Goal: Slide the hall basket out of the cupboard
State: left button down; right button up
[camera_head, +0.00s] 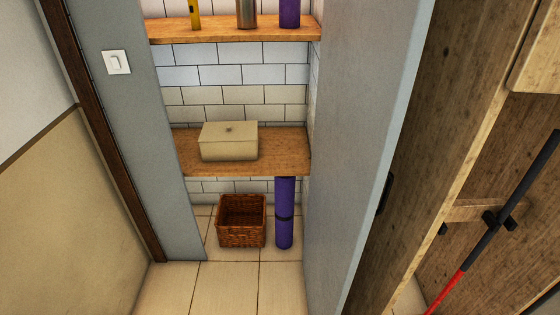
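The basket (241,236) is a brown woven box with an open top. It stands on the tiled floor inside the shelving recess, below the lower wooden shelf. It looks empty, though its inside is dark. A rolled purple mat (284,215) stands upright just to its right. Neither of my grippers shows in the head view.
The lower shelf (285,150) holds a lidded beige box (229,141). The upper shelf (215,31) holds several upright items. A grey wall edge (178,130) and a tall grey panel (360,130) flank the recess. The floor (225,285) in front of the basket is clear.

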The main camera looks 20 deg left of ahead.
aim_at(244, 216)
jog(key=i+j, duration=0.25)
jog(key=j, duration=0.3)
jog(key=i+j+z, duration=0.2)
jog(key=i+j, duration=0.65)
jog(key=i+j+z, duration=0.15)
jog(key=i+j, duration=0.75)
jog(key=j, duration=0.15)
jog(key=k+l+z, duration=0.1)
jog(key=i+j+u, duration=0.15)
jog(key=i, duration=0.1)
